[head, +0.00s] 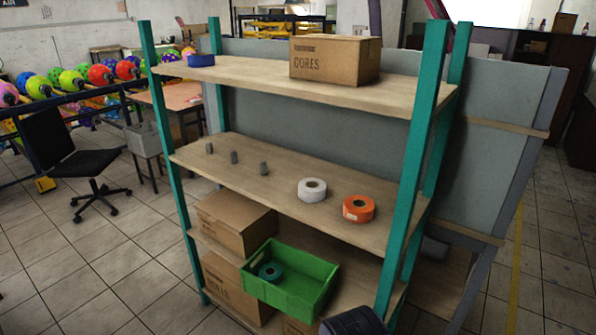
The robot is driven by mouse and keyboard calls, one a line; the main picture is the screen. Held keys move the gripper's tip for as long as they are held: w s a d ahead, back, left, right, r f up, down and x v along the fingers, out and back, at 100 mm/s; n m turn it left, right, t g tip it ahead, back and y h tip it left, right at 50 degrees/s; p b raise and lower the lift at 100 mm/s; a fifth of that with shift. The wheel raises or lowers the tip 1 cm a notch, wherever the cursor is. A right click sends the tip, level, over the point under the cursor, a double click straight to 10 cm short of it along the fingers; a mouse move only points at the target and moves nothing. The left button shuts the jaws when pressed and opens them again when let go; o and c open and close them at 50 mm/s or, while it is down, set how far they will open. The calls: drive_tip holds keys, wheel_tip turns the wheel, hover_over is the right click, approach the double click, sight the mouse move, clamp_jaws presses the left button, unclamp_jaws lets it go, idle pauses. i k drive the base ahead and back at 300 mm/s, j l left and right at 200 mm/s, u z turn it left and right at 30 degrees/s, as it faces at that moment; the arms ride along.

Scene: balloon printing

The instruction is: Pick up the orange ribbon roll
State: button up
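The orange ribbon roll (358,209) lies flat on the middle shelf (270,190) of a rack, near its right end and front edge. The right front green post (412,170) stands to the right of the orange roll. My gripper's fingers are not in view.
The top shelf (240,78) holds a cardboard box (335,60) and a blue roll (201,61). Small grey pieces (234,157) stand on the middle shelf's left part. Below, a green crate (300,300) with a teal roll (270,271) juts forward beside cardboard boxes (235,222).

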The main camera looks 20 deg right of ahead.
sight(356, 210)
drive_tip(key=i+l+z, duration=0.15)
drive_tip(key=l+z, duration=0.25)
drive_tip(key=i+l+z, duration=0.25)
drive_tip(key=l+z, duration=0.2)
drive_tip(key=i+l+z, duration=0.25)
drive_tip(key=z, duration=0.15)
